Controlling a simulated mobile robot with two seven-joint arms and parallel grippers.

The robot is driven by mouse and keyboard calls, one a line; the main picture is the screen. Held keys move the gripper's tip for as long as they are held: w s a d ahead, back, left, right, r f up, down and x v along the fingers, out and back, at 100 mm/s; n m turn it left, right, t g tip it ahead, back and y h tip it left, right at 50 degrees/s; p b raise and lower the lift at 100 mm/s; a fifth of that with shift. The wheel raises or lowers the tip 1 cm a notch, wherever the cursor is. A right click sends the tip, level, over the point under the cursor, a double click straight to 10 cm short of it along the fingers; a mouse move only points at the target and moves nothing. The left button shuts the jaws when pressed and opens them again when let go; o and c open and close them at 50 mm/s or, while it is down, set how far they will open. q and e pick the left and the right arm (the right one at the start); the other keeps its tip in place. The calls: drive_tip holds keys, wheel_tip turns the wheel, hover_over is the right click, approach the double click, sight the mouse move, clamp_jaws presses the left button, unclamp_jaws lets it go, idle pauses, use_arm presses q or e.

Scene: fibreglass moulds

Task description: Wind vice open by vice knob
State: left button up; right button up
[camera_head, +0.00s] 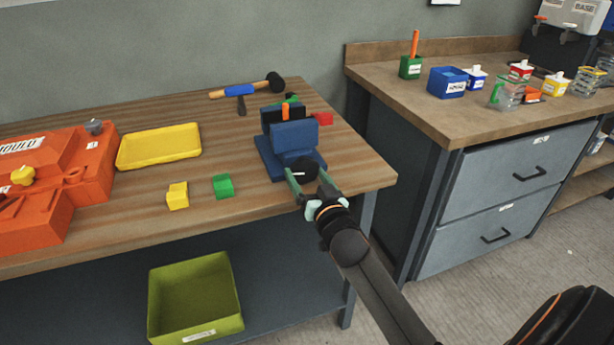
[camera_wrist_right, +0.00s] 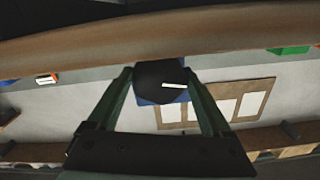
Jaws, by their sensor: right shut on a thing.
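The blue vice (camera_head: 294,137) stands near the right end of the wooden bench. Its black round knob (camera_head: 304,170) with a white mark faces the bench's front edge. My right gripper (camera_head: 305,174) is shut on the knob, one green finger on each side. In the right wrist view the knob (camera_wrist_right: 162,82) sits between the two fingertips, with a little blue of the vice behind it. Black, green and orange pieces (camera_head: 287,107) show at the vice's jaws; the jaw gap itself is mostly hidden. My left gripper is not in view.
A green block (camera_head: 223,186) and a yellow block (camera_head: 177,195) lie left of the vice, a red block (camera_head: 322,118) behind it. A hammer (camera_head: 245,89), yellow tray (camera_head: 159,147) and orange mould (camera_head: 60,180) share the bench. A green bin (camera_head: 196,296) sits below.

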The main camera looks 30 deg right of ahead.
drive_tip(key=c, duration=0.4)
drive_tip(key=shift+r+n+p, duration=0.15)
drive_tip(key=shift+n+p, duration=0.8)
drive_tip(key=shift+n, duration=0.15)
drive_tip(key=shift+n+p, duration=0.45)
drive_tip(key=shift+n, duration=0.65)
drive_tip(key=shift+f, duration=0.2)
drive_tip(key=o, duration=0.9)
drive_tip(key=shift+o, duration=1.3)
drive_tip(key=shift+s, duration=0.1)
